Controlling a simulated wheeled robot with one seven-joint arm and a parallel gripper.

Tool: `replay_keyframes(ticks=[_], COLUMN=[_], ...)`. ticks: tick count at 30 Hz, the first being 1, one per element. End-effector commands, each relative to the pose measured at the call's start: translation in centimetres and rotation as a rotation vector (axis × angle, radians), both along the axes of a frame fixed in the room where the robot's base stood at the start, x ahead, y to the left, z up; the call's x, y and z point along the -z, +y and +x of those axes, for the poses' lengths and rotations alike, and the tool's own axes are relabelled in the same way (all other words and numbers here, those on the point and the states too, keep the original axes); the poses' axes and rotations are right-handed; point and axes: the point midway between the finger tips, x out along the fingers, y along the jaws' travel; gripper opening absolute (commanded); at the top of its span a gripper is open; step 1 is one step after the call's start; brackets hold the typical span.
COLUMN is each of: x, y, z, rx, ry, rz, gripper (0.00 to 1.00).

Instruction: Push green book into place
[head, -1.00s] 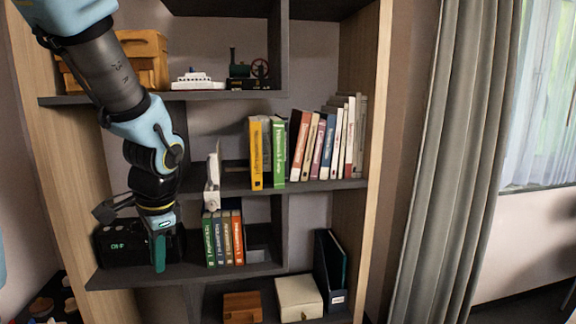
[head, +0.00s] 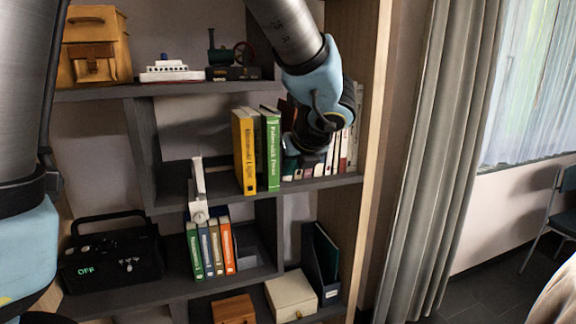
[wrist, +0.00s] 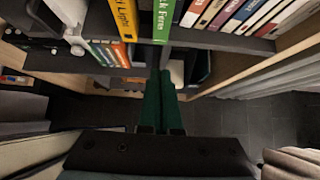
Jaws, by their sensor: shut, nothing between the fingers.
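The green book (head: 272,150) stands upright on the middle shelf, with its spine facing out. It is right of a yellow book (head: 244,150) and a darker book, and its spine sits forward of the books to its right. In the wrist view, the green book (wrist: 163,22) is straight ahead of my gripper (wrist: 161,76). My gripper's green fingers are shut together, empty, with their tips close to the spine; I cannot tell if they touch. In the head view my wrist is just right of the green book, covering part of the row there, and the fingers are mostly hidden.
Several books (wrist: 232,14) stand to the right. A white bookend-like object (head: 199,190) is at left. A lower shelf holds smaller books (head: 212,247) and a black radio (head: 110,258). A wooden side panel (head: 372,130) and a curtain (head: 440,150) bound the right.

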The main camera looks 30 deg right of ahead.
Motion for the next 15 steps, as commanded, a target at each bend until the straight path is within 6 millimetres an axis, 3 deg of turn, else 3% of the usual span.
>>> replay_keyframes(ticks=[11,15], x=[5.6,5.1], y=[-0.5,-0.8], z=[5.5,7.6], rx=[-0.006,-0.006], ry=[0.003,0.002], rz=[0.003,0.000], gripper=[0.00,0.00])
